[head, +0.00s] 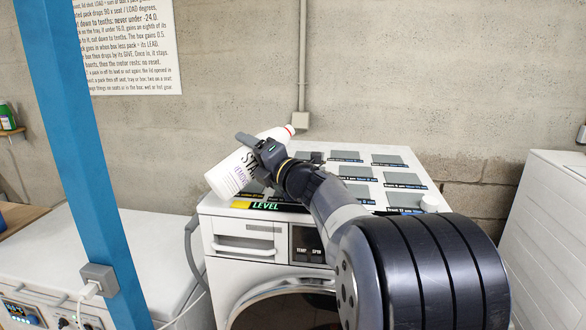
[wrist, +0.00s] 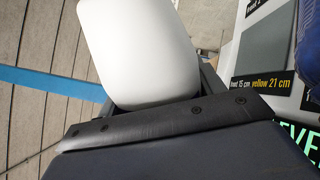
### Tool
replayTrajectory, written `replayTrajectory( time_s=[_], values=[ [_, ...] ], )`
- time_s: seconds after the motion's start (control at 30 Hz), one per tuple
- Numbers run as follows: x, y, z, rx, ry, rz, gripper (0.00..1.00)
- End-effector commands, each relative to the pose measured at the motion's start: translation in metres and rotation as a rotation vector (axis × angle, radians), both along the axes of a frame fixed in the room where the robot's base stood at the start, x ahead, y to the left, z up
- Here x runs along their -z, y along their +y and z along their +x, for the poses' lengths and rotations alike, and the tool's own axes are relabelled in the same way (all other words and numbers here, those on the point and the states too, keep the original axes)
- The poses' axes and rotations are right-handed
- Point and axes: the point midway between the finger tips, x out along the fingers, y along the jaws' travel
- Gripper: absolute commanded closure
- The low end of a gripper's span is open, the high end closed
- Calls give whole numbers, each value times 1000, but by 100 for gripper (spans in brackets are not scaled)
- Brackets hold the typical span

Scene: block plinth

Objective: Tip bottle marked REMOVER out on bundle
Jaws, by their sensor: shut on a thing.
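My gripper (head: 262,152) is shut on a white bottle (head: 231,174) with a red cap end (head: 291,129). Dark lettering shows on its side, starting "STA", with the rest partly covered or too small to read. The bottle is tilted, its red end up and to the right, its base down and to the left, above the machine's left part. In the wrist view the white bottle (wrist: 135,50) fills the middle between the jaws. A dark blue thing (wrist: 309,55) at the right edge may be the bundle; I cannot tell. No bundle shows clearly in the head view.
A white machine (head: 240,229) carries several grey plates with labels, including one plate (head: 402,179), and a LEVEL strip (head: 268,206). A blue post (head: 90,150) stands at left, before a white chest (head: 60,245). Another white unit (head: 550,220) stands at right.

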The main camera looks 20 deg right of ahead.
Motion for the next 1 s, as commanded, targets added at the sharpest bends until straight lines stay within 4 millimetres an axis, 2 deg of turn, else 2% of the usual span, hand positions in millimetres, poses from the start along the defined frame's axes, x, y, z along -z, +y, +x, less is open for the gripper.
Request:
replayTrajectory(
  time_s=[1.0],
  values=[
    [-1,-3,-1,1,12,60,68]
  ],
)
